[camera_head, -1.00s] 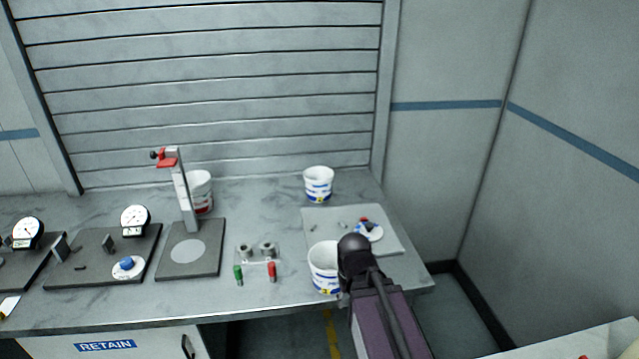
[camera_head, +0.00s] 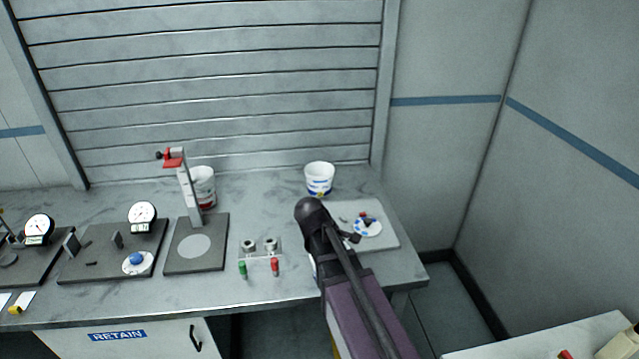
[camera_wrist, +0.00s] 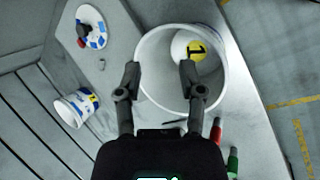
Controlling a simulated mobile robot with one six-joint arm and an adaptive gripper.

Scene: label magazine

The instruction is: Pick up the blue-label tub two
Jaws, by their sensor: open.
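A white open tub (camera_wrist: 226,90) is large in the wrist view, with a yellow disc (camera_wrist: 196,50) inside that seems to read 1. In the head view my arm hides nearly all of this tub. My gripper (camera_wrist: 159,72) is open above it. One finger is at the tub's left rim and the other is over its opening; I cannot tell their height. A second white tub with a blue label and a yellow mark (camera_head: 319,180) stands at the back right of the bench. It also shows in the wrist view (camera_wrist: 75,107). Its number is too small to read.
A red-marked tub (camera_head: 204,188) stands behind a red-topped press stand (camera_head: 187,190). A plate (camera_head: 385,238) holds a blue-and-white disc (camera_head: 367,227). Green (camera_head: 242,269) and red (camera_head: 275,267) handled pieces lie near the front tub. Dial gauges (camera_head: 142,216) stand left. The bench's back middle is clear.

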